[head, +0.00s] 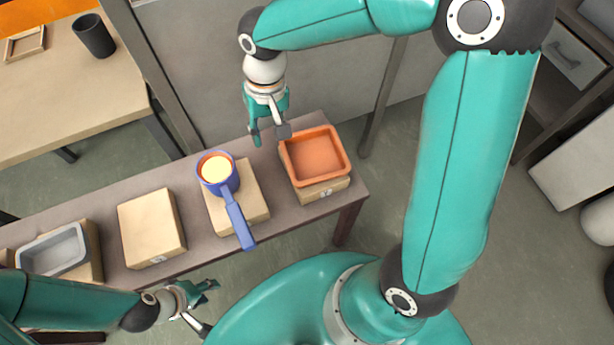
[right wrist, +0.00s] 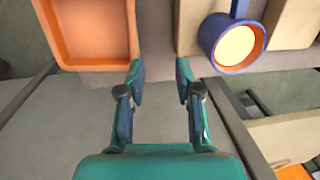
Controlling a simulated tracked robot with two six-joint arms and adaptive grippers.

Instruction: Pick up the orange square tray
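The orange square tray (head: 315,157) rests on a cardboard box at the right end of the long table. In the right wrist view the tray (right wrist: 95,32) is at the upper left, partly cut off by the frame edge. My right gripper (head: 270,135) is open and empty, beside the tray's left edge in the head view. In the right wrist view its fingers (right wrist: 160,75) are apart, with bare table between them and the tray to the left. My left gripper (head: 212,290) is in front of the table, far from the tray, with its fingers apart and nothing between them.
A blue pan (head: 236,215) with yellow content stands on a box (head: 255,190) left of the tray. Another box (head: 150,228) is bare. A grey tray (head: 55,250) sits at the far left. A second table (head: 70,95) holds a dark cup (head: 94,36).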

